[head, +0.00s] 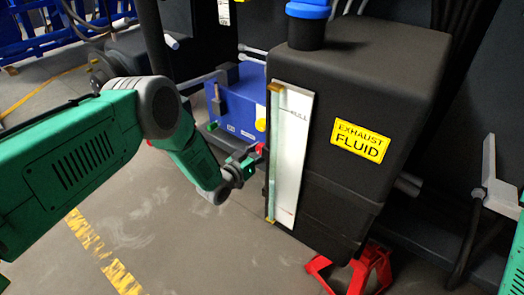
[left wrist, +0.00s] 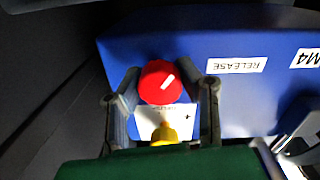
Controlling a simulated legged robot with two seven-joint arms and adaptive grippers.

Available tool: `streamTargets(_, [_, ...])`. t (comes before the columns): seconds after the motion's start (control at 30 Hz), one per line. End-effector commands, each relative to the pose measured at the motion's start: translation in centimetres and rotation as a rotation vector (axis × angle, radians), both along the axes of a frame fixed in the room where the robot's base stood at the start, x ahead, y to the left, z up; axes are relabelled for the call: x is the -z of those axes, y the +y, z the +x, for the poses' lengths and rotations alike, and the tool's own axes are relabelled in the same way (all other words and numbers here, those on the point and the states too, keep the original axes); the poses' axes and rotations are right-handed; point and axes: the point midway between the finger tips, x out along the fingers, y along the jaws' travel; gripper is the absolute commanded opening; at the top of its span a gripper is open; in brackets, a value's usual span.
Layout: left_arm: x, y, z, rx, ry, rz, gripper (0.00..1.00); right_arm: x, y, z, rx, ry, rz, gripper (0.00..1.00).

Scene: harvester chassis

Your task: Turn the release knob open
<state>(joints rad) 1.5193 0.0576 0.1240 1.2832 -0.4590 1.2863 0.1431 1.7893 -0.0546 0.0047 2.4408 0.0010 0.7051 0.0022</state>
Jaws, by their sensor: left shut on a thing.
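The red release knob (left wrist: 160,82) is on the face of a blue box (left wrist: 225,110), with a white pointer line slanting to the upper right in the left wrist view. My left gripper (left wrist: 168,84) is shut on the knob, one finger on each side of it. In the head view the left gripper (head: 248,164) reaches the lower right of the blue box (head: 243,90); only a little red shows there, and the knob is mostly hidden. A white "RELEASE" label (left wrist: 236,65) is on the box beside the knob. My right gripper is not in view.
A black exhaust fluid tank (head: 345,110) with a blue cap (head: 308,9) and a sight gauge (head: 289,150) stands close to the right of my left gripper. A red stand (head: 350,272) is below it. A yellow piece (left wrist: 163,133) shows near the knob. The floor at left is clear.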

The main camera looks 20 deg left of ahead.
Motion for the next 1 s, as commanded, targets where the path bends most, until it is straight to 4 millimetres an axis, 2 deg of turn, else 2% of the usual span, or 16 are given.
streamTargets(0.03, [0.8, 0.0, -0.5, 0.003, 0.032, -0.041, 0.02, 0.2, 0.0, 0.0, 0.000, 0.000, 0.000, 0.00])
streamTargets(0.5, [0.9, 0.0, -0.5, -0.001, 0.170, -0.417, 0.02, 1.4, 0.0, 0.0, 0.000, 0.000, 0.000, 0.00])
streamTargets(1.0, [0.8, -0.1, -0.5, -0.002, 0.234, -0.587, 0.02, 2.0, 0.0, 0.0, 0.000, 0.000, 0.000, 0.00])
